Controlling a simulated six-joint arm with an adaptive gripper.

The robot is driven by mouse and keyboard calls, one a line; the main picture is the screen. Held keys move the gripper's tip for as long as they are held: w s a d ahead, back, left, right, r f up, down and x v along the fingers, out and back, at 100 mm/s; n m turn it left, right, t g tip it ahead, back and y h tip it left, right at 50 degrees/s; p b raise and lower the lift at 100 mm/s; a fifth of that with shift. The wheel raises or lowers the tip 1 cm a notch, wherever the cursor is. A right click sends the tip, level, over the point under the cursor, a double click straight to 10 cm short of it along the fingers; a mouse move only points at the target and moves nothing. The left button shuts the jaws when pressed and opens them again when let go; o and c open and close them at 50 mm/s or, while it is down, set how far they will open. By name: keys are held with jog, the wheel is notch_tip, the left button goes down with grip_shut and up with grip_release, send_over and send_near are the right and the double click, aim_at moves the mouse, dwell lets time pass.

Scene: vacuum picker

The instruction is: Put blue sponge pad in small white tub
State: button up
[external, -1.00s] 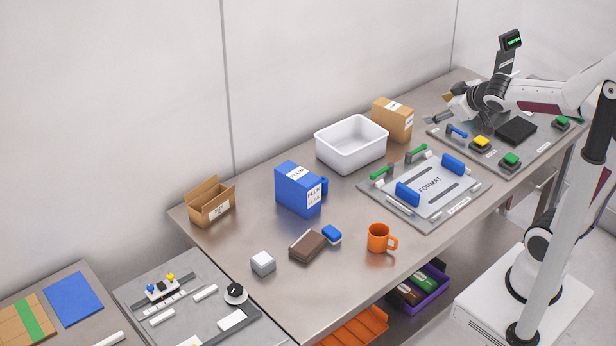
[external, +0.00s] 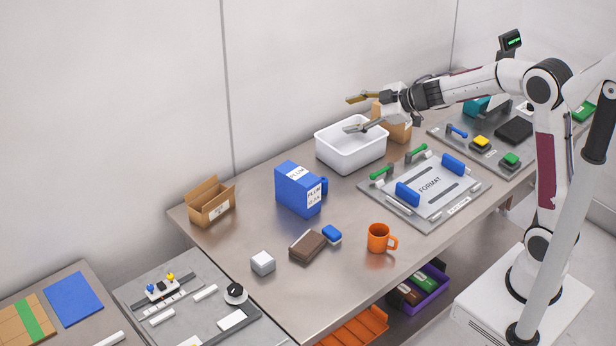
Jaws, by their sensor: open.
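The blue sponge pad (external: 332,234) is a small blue block lying on the steel table, close to the right end of a brown block. The small white tub (external: 340,158) stands farther back on the table. My gripper (external: 357,113) is open and appears empty, above the tub in the picture, with its two fingers spread and pointing left. It hides part of the tub's far right rim. The tub's floor shows only partly.
A brown block (external: 307,246), an orange mug (external: 379,238) and a white cube (external: 263,263) stand near the sponge. A cardboard box (external: 397,124) stands behind the tub.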

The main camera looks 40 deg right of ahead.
jog(key=a+f+n+g+y, duration=0.2)
jog(key=a+f, duration=0.3)
jog(key=f, duration=0.1)
jog(key=n+g+y, duration=0.3)
jog(key=n+g, duration=0.2)
jog(key=g, duration=0.4)
send_near(332, 231)
jog(key=shift+x, duration=1.2)
jog(key=shift+a, duration=0.15)
jog(key=shift+x, duration=1.2)
jog(key=shift+f, duration=0.1)
jog(key=shift+x, duration=2.55)
